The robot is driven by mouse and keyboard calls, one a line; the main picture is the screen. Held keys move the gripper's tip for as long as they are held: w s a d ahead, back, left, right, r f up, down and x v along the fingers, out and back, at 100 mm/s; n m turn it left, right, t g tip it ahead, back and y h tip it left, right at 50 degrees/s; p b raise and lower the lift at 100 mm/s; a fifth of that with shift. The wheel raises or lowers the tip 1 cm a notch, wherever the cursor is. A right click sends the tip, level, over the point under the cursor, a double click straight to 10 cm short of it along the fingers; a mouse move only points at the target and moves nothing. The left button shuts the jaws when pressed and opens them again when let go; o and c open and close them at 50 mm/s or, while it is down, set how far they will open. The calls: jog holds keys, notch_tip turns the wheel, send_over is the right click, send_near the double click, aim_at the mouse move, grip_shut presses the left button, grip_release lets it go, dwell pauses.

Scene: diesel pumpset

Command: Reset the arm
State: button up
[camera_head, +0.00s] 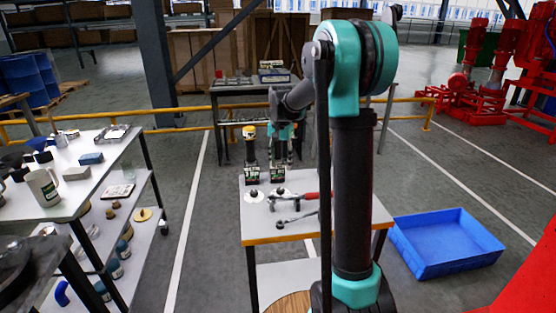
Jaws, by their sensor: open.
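My arm rises in the front right of the head view, bends at a teal joint and reaches away to the left. My gripper (282,152) hangs from its end, pointing down above the back of a small work table (262,228). It is small and partly hidden behind dark items on that table, so its fingers are hard to make out. It is open, and I see nothing held in it. I cannot tell its exact height above the table.
Dark bottle-like items (250,160), a red-handled tool (292,197) and a ratchet-like tool (298,218) are on the table. A blue bin (446,240) lies right. A loaded shelf cart (75,205) stands left. Yellow railing (180,128) crosses behind. Open floor separates cart and table.

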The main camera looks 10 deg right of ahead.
jog(key=s+d+f+n+t, duration=0.1)
jog(key=s+f+n, duration=0.1)
jog(key=s, duration=0.8)
jog(key=s+d+f+n+t, duration=0.1)
jog(key=s+f, duration=0.4)
jog(key=s, duration=0.5)
jog(key=s+d+f+n+t, duration=0.2)
jog(key=s+f+n, duration=0.2)
jog(key=s, duration=0.6)
jog(key=shift+s+d, duration=0.15)
jog(key=shift+s, duration=0.15)
